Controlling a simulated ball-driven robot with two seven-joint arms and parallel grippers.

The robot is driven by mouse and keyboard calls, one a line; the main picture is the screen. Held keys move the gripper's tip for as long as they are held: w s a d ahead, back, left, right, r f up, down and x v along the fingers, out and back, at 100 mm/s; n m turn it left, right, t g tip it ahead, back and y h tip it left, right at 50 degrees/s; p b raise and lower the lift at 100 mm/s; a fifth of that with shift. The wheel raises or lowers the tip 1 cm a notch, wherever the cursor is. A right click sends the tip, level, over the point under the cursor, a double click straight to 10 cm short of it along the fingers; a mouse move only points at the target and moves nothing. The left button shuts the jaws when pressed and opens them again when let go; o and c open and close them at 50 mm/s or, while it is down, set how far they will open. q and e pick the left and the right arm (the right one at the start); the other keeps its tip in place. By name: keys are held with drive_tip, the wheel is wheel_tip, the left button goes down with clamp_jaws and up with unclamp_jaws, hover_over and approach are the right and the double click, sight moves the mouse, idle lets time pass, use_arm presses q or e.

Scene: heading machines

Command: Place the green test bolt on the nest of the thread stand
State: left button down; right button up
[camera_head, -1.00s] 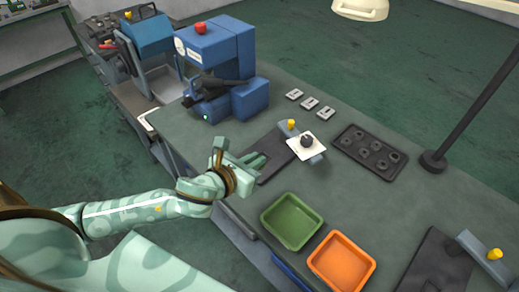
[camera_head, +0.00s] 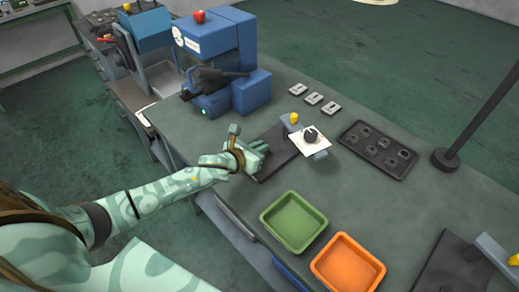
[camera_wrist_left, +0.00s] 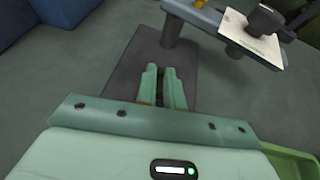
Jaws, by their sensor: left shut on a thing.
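My left gripper (camera_head: 262,148) is shut over the near part of a dark base plate (camera_head: 280,158). In the left wrist view its two pale green fingers (camera_wrist_left: 163,88) are close together with a narrow dark gap. The green test bolt is hidden between the fingers, and no bolt shows elsewhere. A stand with a grey arm (camera_head: 320,154), a yellow knob (camera_head: 294,118), a white card (camera_head: 303,146) and a dark round knob (camera_head: 310,135) rises beside the fingers; I take it as the thread stand. Its nest cannot be made out. My right gripper is out of view.
A green tray (camera_head: 293,246) and an orange tray (camera_head: 347,287) lie at the front. A black tray of round parts (camera_head: 348,142) and a dark pole (camera_head: 480,100) stand to the right. A blue machine (camera_head: 228,50) is behind. A similar stand (camera_head: 497,250) is lower right.

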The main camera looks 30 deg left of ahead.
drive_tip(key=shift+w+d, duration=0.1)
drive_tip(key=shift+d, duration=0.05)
use_arm(q)
drive_tip(key=shift+f, duration=0.15)
drive_tip(key=c, duration=1.5)
unclamp_jaws()
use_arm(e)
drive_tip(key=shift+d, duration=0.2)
